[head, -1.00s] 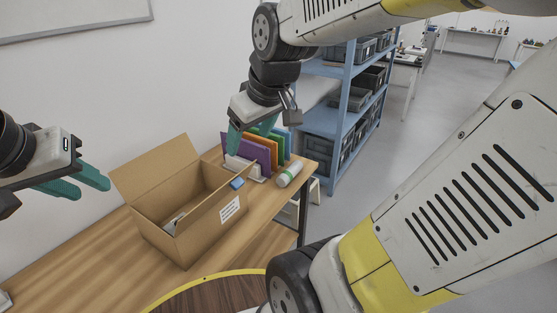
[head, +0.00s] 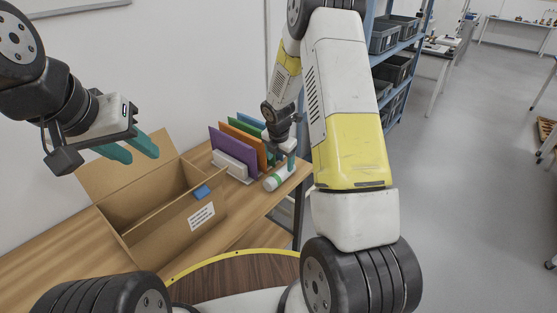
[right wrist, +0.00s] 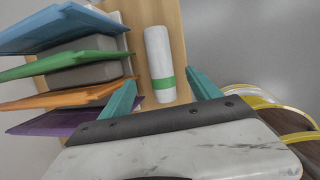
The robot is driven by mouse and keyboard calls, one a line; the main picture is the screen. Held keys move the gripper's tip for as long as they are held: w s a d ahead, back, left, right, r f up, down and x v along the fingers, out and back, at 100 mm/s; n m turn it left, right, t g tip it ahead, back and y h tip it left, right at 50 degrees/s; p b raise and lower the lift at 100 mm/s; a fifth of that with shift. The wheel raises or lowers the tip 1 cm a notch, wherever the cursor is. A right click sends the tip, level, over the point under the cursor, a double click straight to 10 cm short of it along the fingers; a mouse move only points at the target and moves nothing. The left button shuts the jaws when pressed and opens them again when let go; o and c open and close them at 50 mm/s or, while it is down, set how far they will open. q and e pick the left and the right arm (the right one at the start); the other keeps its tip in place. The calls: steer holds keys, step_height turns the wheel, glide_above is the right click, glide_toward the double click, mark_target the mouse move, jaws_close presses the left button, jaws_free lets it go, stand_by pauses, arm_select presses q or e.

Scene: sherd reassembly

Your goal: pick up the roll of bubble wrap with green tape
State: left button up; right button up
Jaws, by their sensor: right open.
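The roll of bubble wrap (head: 275,181) is white with a green tape band and lies on the table near its right edge, beside the folder rack. In the right wrist view the roll (right wrist: 157,55) lies between the two teal fingers of my right gripper (right wrist: 163,97), with a gap on each side. In the head view my right gripper (head: 286,162) is just above the roll, partly hidden by its own arm. It is open. My left gripper (head: 133,153) is raised over the left side of the cardboard box, its teal fingers apart and empty.
An open cardboard box (head: 150,238) with a white label stands on the table left of the roll. A white rack (head: 230,167) holds purple, orange, green and blue folders (head: 233,152) close behind the roll. A blue shelf with grey bins (head: 385,38) stands beyond the table.

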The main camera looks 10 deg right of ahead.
mark_target(280, 173)
steer(key=shift+w+d+f, duration=0.1)
steer(key=shift+w+f, duration=0.05)
steer(key=shift+f, duration=0.25)
steer(key=x, duration=0.7)
steer(key=shift+f, duration=0.3)
steer(key=c, duration=1.5)
